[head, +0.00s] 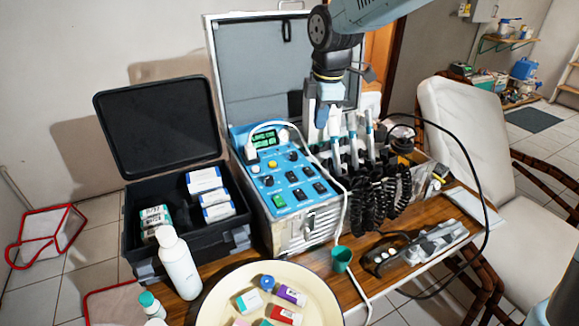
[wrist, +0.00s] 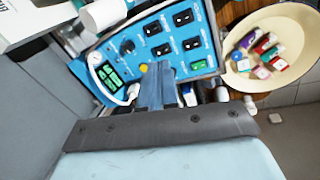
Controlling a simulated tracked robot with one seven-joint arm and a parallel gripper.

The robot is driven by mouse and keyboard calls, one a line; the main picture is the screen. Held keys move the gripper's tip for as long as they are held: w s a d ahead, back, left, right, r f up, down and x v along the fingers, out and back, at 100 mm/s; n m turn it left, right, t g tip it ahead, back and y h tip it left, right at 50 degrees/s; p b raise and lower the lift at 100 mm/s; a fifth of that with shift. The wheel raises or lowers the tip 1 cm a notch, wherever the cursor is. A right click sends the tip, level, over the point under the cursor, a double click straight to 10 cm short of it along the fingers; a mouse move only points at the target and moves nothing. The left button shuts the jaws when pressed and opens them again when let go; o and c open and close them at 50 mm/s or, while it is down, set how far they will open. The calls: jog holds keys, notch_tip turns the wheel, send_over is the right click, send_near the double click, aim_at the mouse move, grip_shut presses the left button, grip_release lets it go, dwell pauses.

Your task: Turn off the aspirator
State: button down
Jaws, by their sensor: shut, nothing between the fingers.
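The blue control panel (head: 262,176) of the dental unit faces up in the metal case. It has a lit green display (head: 263,139), knobs, a yellow button (head: 271,164), several black switches (head: 299,194) and one green switch (head: 279,201). I cannot read which switch is the aspirator's. The wrist view shows the panel (wrist: 172,30), its black switches (wrist: 190,44) and the green switch (wrist: 199,65). My gripper (head: 324,116) is shut and empty, above and behind the panel's right side, beside the handpieces. In the wrist view its blue fingers (wrist: 156,86) overlap the panel's edge.
Handpieces (head: 368,128) with black coiled cords (head: 375,200) stand right of the panel. A white hose crosses there. The raised case lid (head: 255,70) is behind. A black case (head: 190,245) with boxes is left. A white bottle (head: 178,262) and round tray (head: 218,300) stand in front.

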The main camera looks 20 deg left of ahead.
aim_at(289, 173)
jog(key=a+f+n, duration=0.3)
jog(key=a, duration=0.3)
jog(key=shift+s+a+g, duration=0.2)
jog(key=shift+s+g, duration=0.1)
jog(key=shift+s, duration=0.05)
jog(key=shift+f, duration=0.15)
jog(key=f, duration=0.4)
jog(key=w+a+f, duration=0.1)
jog(key=f, duration=0.8)
jog(key=shift+w+a+f, duration=0.35)
jog(key=shift+d, duration=0.1)
